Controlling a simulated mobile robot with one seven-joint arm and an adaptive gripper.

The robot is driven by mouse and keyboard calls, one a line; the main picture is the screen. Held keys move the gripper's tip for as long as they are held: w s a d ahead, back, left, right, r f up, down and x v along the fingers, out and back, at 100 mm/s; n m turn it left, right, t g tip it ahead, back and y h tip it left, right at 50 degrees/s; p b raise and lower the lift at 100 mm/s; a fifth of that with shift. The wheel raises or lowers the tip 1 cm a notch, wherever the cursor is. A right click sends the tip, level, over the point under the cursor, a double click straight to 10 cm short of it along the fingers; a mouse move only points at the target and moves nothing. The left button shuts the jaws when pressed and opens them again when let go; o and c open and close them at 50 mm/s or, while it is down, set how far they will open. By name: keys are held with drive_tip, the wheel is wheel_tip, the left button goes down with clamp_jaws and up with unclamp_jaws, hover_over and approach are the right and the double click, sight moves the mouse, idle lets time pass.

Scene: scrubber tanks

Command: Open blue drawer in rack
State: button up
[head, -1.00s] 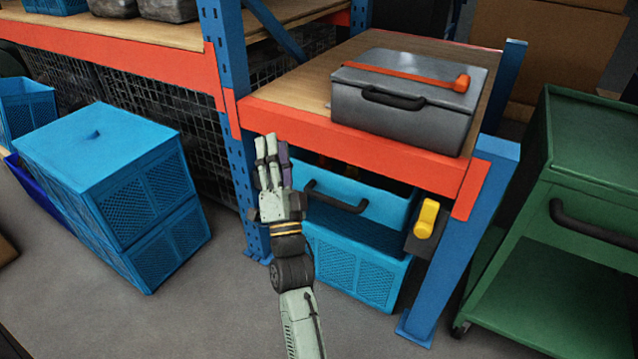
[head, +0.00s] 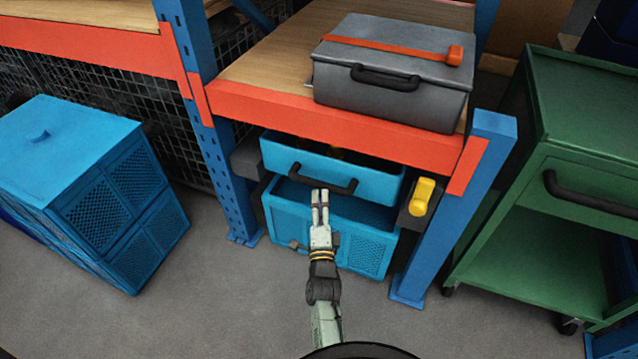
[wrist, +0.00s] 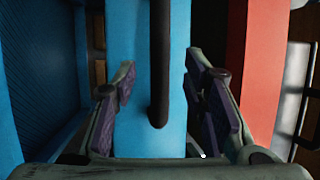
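The blue drawer (head: 375,182) sits in the rack under the orange beam, and part of its inside shows above its front. Its black bar handle (head: 340,190) runs across the front. In the wrist view the drawer front (wrist: 130,40) stands as an upright blue band, with the handle (wrist: 159,60) between my finger lines. My gripper (head: 320,193) is in front of the drawer, at the handle's middle in the head view. In the wrist view my gripper (wrist: 165,90) has its purple-padded fingers apart, one on each side of the handle, with visible gaps. Contact with the handle is not visible.
A blue crate (head: 360,250) lies below the drawer. The orange beam (head: 300,115) runs just above it, and a blue post (head: 450,220) with a yellow piece (head: 422,197) stands right. A green cart (head: 545,230) is farther right.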

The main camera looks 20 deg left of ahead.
sight(320, 184)
drive_tip(key=b+x, duration=0.2)
drive_tip(key=x, duration=0.4)
drive_tip(key=shift+w+a, duration=0.15)
drive_tip(key=shift+w, duration=0.05)
clamp_jaws()
idle(0.6)
